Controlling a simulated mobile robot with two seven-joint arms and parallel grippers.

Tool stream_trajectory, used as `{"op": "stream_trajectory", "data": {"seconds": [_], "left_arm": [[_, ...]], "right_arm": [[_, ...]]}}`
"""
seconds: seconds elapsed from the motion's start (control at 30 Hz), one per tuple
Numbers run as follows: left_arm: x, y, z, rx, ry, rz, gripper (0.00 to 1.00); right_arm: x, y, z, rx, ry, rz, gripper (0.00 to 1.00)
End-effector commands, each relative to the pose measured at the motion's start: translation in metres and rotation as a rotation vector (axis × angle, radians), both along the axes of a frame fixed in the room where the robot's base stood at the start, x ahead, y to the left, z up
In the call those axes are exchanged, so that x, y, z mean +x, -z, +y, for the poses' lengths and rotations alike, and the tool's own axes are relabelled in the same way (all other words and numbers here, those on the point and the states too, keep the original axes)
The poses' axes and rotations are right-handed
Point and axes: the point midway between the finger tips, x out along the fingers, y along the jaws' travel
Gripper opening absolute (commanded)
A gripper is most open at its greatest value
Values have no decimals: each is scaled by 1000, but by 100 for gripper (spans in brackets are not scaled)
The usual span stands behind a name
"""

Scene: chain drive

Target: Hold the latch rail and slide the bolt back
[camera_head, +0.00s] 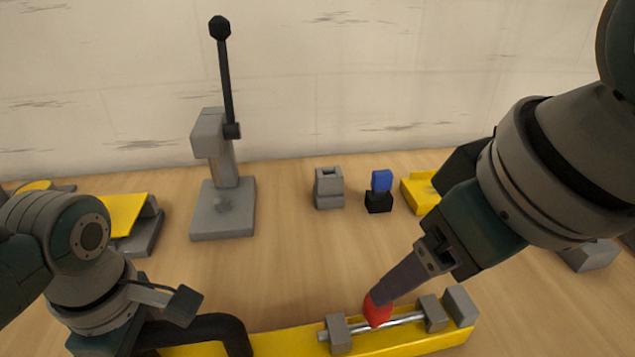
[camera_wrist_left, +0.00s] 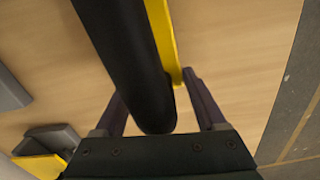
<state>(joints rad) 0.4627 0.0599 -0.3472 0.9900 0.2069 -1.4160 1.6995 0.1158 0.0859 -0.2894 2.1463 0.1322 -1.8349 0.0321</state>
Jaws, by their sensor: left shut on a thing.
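The yellow latch rail (camera_head: 285,344) lies along the front of the table, with a black curved handle (camera_head: 225,329) at its left end. My left gripper (camera_wrist_left: 155,92) is shut on this black handle, which runs between its fingers in the left wrist view. In the head view its fingertips are hidden. The silver bolt (camera_head: 404,321) passes through grey guide blocks on the rail and carries a red knob (camera_head: 378,311). My right gripper (camera_head: 388,292) reaches down to the red knob, its fingertips at it. Whether its fingers are closed on the knob I cannot tell.
A grey lever press (camera_head: 222,208) with a tall black lever stands at the back left. A grey socket block (camera_head: 328,189) and a blue-and-black piece (camera_head: 379,191) stand at the back middle. Yellow-and-grey parts (camera_head: 125,215) lie at the left. The table's middle is clear.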

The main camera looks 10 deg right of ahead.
Motion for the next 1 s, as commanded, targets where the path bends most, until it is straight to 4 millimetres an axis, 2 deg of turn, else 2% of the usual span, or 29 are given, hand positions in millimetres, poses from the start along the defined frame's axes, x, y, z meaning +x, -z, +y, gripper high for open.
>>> {"op": "stream_trajectory", "data": {"seconds": [0.07, 0.1, 0.3, 0.67, 0.87, 1.0], "left_arm": [[0, 0, 0, 0, 3, -1, 0], [0, 0, 0, 0, 3, -1, 77], [0, 0, 0, 0, 2, 0, 100], [1, -5, 0, 0, 1, -2, 100], [1, -33, 0, -1, 1, -5, 100], [1, -64, 0, -1, 2, -7, 100]], "right_arm": [[0, 0, 0, 0, 0, 0, 71], [0, 0, 0, 0, 0, 0, 71], [0, 0, 0, 0, 0, 0, 71], [0, 0, 0, 0, 0, 0, 71], [0, 0, 0, 0, 0, 0, 71], [0, 0, 0, 0, 0, 0, 71]]}}
